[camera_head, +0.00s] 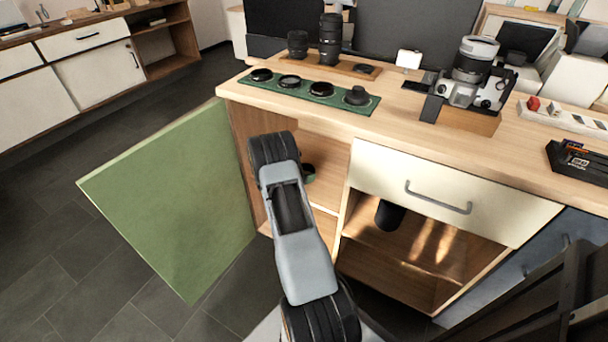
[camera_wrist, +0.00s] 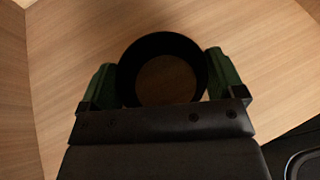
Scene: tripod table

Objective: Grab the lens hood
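The lens hood is a black open ring; in the wrist view the lens hood (camera_wrist: 163,42) is between the two green fingers of my gripper (camera_wrist: 162,80). Both fingers lie against its outer sides with no clear gap, so my gripper appears shut on it. Pale wood shows through the ring; whether the hood rests on the shelf or is lifted cannot be told. In the head view, my arm reaches into the left cabinet compartment, where a small dark and green part (camera_head: 309,173) shows beside it; my arm hides most of the gripper.
The green cabinet door (camera_head: 170,205) stands open at left. Wooden compartment walls (camera_wrist: 22,110) surround my gripper. A white drawer (camera_head: 450,195) is at right, with a dark cylinder (camera_head: 390,215) below it. The tabletop holds a green mat (camera_head: 335,99) with lens parts and a camera (camera_head: 474,75).

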